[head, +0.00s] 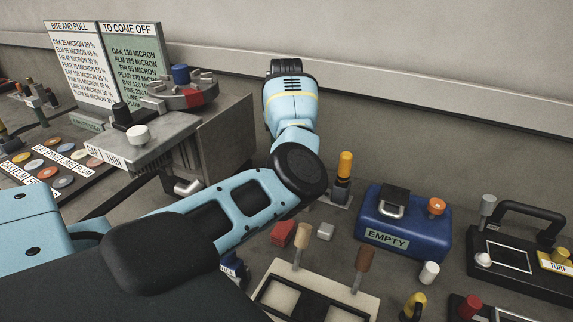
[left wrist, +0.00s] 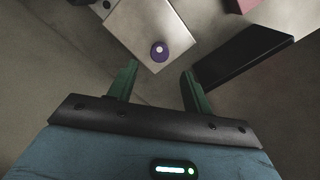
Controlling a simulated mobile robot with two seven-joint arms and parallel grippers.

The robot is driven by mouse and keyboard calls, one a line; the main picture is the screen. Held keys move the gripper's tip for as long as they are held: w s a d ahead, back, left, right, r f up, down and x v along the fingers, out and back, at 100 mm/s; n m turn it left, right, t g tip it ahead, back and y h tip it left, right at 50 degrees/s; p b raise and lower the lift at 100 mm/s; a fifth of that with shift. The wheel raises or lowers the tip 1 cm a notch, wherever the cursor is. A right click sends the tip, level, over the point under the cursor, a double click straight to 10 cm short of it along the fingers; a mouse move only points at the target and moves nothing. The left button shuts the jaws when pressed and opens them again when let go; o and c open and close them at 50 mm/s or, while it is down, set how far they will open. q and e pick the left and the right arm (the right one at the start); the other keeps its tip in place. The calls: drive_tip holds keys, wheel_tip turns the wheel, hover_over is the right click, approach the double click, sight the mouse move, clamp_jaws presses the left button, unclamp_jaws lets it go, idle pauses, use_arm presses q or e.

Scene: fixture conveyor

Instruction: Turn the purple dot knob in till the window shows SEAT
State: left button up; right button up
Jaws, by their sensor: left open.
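The purple knob (left wrist: 159,52) with a pale dot shows in the left wrist view. It sits near the corner of a pale metal plate (left wrist: 138,25). My left gripper (left wrist: 160,68) is open, with its two green fingers on either side below the knob in the picture. The knob appears just beyond the fingertips and not gripped. In the head view my left arm reaches in from the left; its fingers are hidden and I cannot make out the purple knob. No window reading SEAT is visible. My right gripper is not in view.
A blue box (head: 411,241) reading EMPTY stands at the right. A dark slab (left wrist: 244,57) lies right of my fingers in the wrist view.

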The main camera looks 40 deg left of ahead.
use_arm(q)
drive_tip(key=shift+f, duration=0.5)
wheel_tip(320, 180, down, 6)
drive_tip(key=shift+r, duration=0.1)
drive_tip(key=shift+f, duration=0.35)
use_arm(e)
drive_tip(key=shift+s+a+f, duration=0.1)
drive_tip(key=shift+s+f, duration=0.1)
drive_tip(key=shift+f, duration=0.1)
